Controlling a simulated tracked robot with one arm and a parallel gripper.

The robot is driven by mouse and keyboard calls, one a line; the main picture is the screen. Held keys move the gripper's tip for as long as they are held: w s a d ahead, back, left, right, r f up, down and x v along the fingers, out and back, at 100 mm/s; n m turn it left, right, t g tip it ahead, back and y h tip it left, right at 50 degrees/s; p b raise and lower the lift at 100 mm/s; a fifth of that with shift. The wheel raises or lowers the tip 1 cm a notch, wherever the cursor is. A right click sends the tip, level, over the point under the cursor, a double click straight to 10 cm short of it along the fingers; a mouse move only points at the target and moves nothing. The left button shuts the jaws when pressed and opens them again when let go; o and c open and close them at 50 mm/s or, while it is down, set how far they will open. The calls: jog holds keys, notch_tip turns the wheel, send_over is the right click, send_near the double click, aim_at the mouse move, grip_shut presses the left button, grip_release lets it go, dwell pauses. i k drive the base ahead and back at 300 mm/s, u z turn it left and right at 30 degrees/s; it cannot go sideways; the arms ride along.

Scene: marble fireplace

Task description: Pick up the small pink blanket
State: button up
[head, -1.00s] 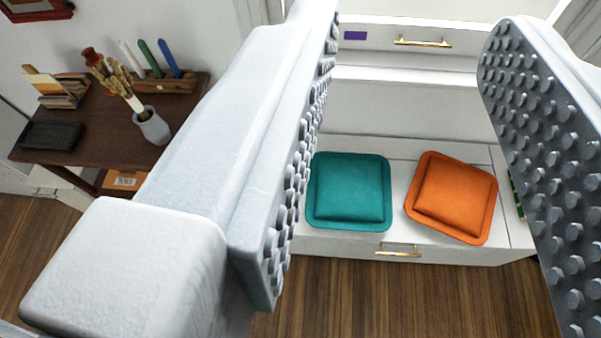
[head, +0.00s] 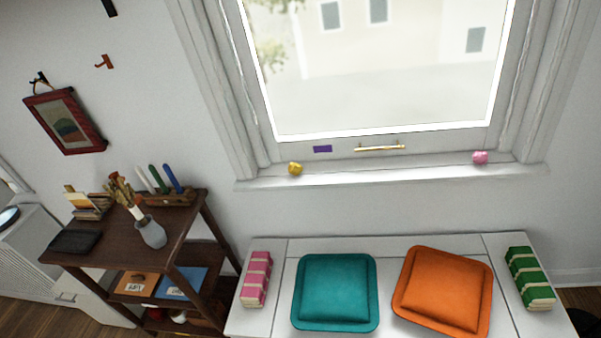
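The small pink blanket (head: 257,279) lies folded on the left end of the white bench (head: 268,322), left of a teal cushion. It looks like a narrow pink bundle with pale bands across it. A similar green folded bundle (head: 530,278) lies at the bench's right end. My gripper is out of view now, so its distance to the blanket cannot be seen.
A teal cushion (head: 336,291) and an orange cushion (head: 443,290) lie between the bundles. A dark wooden shelf (head: 180,232) with a vase (head: 150,231) and candles stands left. Behind the bench, a window sill (head: 400,173) holds small yellow and pink objects.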

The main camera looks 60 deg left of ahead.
aim_at(254, 289)
jog(key=z, duration=0.7)
jog(key=k, duration=1.5)
jog(key=u, duration=2.2)
jog(key=i, duration=1)
